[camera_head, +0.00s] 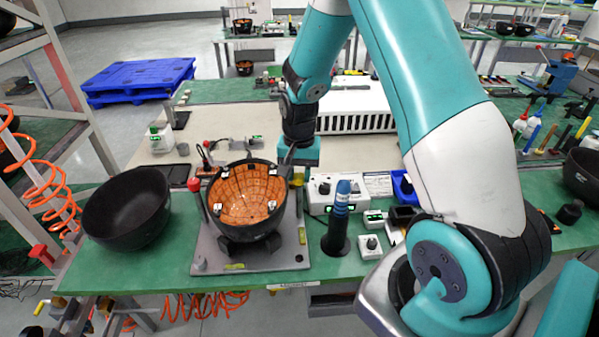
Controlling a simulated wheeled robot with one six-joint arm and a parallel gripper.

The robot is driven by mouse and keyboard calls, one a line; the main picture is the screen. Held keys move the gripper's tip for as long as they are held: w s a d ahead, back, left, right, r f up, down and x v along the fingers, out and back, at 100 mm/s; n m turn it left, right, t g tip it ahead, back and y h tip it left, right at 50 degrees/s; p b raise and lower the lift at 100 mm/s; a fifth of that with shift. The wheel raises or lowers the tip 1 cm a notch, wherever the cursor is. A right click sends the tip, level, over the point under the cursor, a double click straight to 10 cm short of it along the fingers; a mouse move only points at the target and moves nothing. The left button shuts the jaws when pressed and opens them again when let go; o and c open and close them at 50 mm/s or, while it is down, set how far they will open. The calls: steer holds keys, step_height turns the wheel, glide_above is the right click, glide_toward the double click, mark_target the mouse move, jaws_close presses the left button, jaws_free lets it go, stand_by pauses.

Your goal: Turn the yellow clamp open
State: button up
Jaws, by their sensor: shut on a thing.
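A black bowl with an orange tiled inside (243,194) sits in a fixture on a grey base plate (212,258) on the green bench. A small yellow piece, likely the yellow clamp (298,177), shows at the bowl's right rear rim, just under my gripper (288,165). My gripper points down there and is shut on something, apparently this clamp. The fingertips are small and partly hidden, so the exact grip and the clamp's angle cannot be made out. White clips sit on the bowl's rim.
An empty black bowl (127,208) stands left of the fixture. A red-topped post (194,186) stands at the fixture's left. A blue-handled tool in a black holder (337,232), a white control box (324,188) and small devices crowd the right side.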

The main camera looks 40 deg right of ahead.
mark_target(299, 175)
steer(key=o, duration=0.9)
steer(key=shift+o, duration=0.2)
step_height(299, 175, up, 18)
steer(key=b, duration=0.2)
steer(key=shift+f, duration=0.25)
steer(key=s+a+r+n+y, duration=0.1)
steer(key=s+a+n+y, duration=0.3)
steer(key=s+a+n, duration=1.2)
steer(key=s+a, duration=0.5)
steer(key=a, duration=0.1)
steer(key=shift+s+a+r, duration=0.25)
steer(key=shift+s, duration=0.15)
